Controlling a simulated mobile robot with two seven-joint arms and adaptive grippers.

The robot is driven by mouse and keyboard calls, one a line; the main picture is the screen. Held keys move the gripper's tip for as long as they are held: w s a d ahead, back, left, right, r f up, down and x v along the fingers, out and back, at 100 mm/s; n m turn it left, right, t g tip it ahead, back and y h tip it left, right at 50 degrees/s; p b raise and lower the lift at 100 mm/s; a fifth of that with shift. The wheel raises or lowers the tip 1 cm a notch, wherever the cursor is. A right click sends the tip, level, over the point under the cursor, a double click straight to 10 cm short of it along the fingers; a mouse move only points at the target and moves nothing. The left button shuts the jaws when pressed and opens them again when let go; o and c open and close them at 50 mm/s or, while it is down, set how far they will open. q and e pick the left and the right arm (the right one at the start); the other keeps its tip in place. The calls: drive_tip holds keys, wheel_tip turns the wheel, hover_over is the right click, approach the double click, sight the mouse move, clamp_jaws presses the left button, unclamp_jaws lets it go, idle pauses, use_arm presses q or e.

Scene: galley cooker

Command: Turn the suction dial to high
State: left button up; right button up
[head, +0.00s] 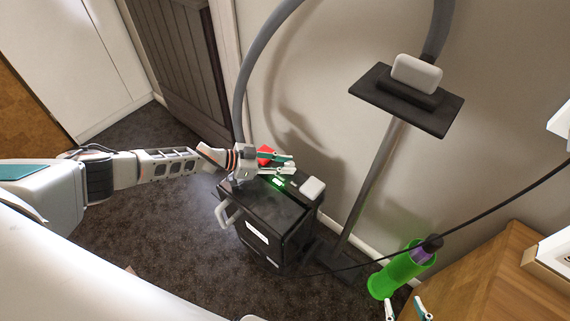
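A black box-shaped unit (262,216) with a grey hose stands on the carpet against the wall. My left gripper (289,168) is over its top, pointing right. Its fingers cover part of the top, and their gap is too small to judge. A red part (266,154) shows just behind the gripper, and a green-lit spot (279,183) just below it. A white rounded block (312,187) is at the unit's right top edge. I cannot tell which part is the suction dial, or its setting. My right gripper (407,309) shows only its two separated fingertips at the bottom edge, empty.
A grey hose (242,85) arches up behind the unit. A pole with a black shelf (376,92) carrying a white block (417,73) stands to the right. A green cylinder (398,272), a black cable and a wooden surface (490,285) are at lower right. Carpet is clear at left.

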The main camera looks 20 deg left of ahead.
use_arm(q)
drive_tip(key=shift+o, duration=1.2)
drive_tip(key=v, duration=1.2)
drive_tip(key=shift+w, duration=0.1)
